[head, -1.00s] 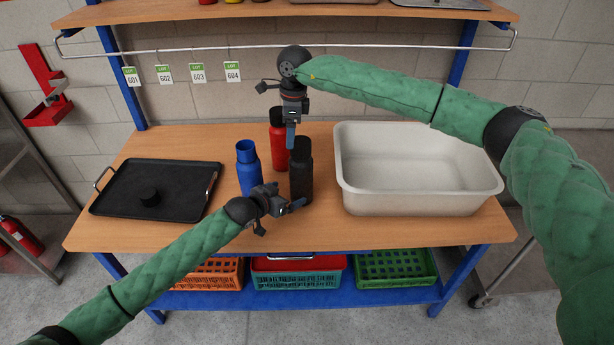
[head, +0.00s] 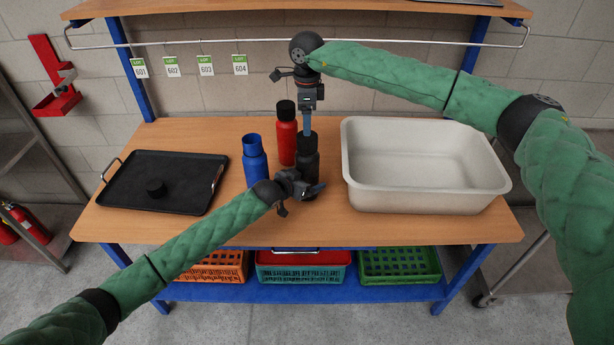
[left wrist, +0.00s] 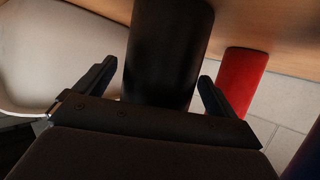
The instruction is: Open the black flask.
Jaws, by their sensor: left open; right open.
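The black flask (head: 309,165) stands upright on the table, with its dark top in place. My left gripper (head: 312,187) is open at the flask's near side, low on its body. In the left wrist view the flask (left wrist: 165,60) lies between the two spread fingers (left wrist: 155,85), with a gap visible at the right finger. My right gripper (head: 307,124) is open, pointing down directly over the flask's top. Its fingertips overlap the top in the picture, so I cannot tell whether they touch it.
A red flask (head: 287,140) stands close behind, and a blue flask (head: 254,165) stands to the left. A large cream tub (head: 425,202) stands at right. A rail (head: 400,45) runs behind.

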